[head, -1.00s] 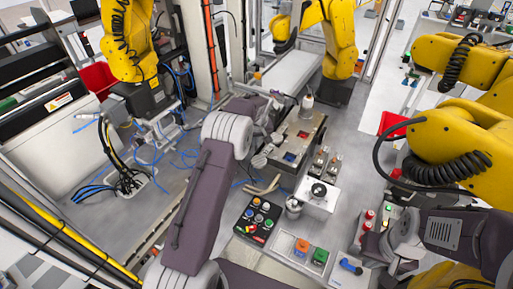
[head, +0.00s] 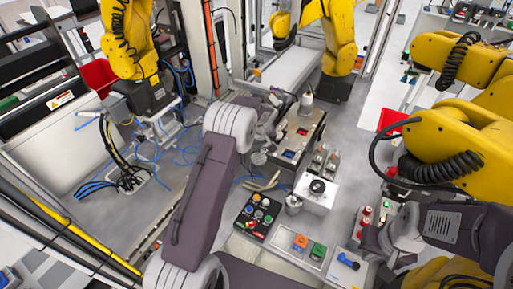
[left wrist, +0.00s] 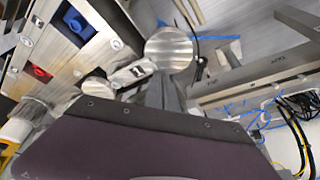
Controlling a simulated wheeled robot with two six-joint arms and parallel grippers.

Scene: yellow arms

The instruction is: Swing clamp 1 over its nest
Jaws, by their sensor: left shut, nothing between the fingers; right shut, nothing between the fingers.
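The metal fixture block (left wrist: 110,50) fills the upper left of the left wrist view, with a blue nest (left wrist: 80,22) and a red nest (left wrist: 40,73). A short light-grey arm with a dark square mark, apparently a swing clamp (left wrist: 130,75), lies along the block's edge. A round metal disc (left wrist: 170,48) is just beyond it; I cannot tell whether they join. My left gripper (left wrist: 172,92) is shut and empty, beside the clamp arm and below the disc. In the head view the nests (head: 290,154) show beyond my left arm. My right gripper is at lower right, its fingers hard to make out.
Yellow robot arms (head: 455,140) crowd the right. Cables (left wrist: 285,110) lie at the right of the wrist view.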

